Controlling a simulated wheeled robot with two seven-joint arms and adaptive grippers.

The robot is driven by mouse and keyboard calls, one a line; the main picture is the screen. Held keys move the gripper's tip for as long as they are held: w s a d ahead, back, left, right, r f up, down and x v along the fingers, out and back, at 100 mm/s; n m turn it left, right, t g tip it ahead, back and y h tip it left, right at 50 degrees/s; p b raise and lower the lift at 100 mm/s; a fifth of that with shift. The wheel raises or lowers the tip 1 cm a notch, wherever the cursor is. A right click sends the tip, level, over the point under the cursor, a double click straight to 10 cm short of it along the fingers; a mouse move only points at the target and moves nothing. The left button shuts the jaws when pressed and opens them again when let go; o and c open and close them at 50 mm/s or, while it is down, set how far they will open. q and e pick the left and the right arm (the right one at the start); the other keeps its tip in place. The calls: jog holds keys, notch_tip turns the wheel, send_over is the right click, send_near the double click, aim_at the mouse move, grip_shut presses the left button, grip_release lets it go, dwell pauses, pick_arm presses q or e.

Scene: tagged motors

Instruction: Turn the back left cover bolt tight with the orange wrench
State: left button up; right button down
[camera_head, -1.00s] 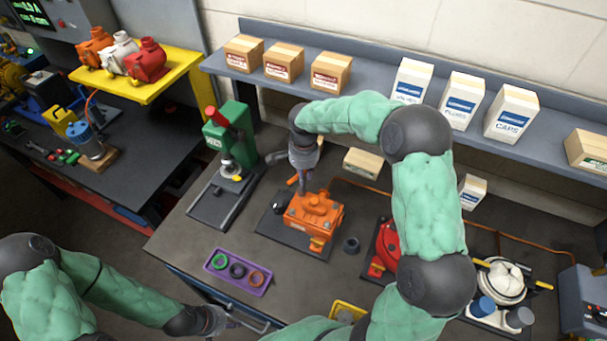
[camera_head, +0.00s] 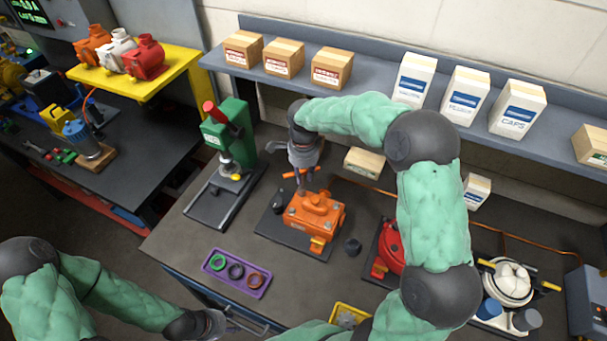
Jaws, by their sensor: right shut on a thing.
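The orange motor housing with its cover (camera_head: 314,212) sits on a dark base plate in the middle of the bench. My right gripper (camera_head: 301,172) is above the back left of the cover, shut on the orange wrench (camera_head: 290,174).
A green press (camera_head: 231,143) stands left of the motor. A purple tray (camera_head: 237,274) with rings lies in front. The shelf (camera_head: 380,101) with boxes runs behind.

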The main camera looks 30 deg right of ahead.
jog(key=m+b, duration=0.1)
jog(key=m, duration=0.3)
jog(key=shift+s+a+b, duration=0.1)
jog(key=shift+s+b, duration=0.05)
jog(key=shift+b, duration=0.25)
jog(key=shift+m, duration=0.3)
jog(key=m+b, duration=0.1)
jog(key=m, duration=0.1)
jog(key=shift+a+f+m, duration=0.1)
jog(key=shift+f+m, duration=0.05)
jog(key=shift+m, duration=0.25)
jog(key=shift+m+b, duration=0.3)
jog(key=shift+m, duration=0.6)
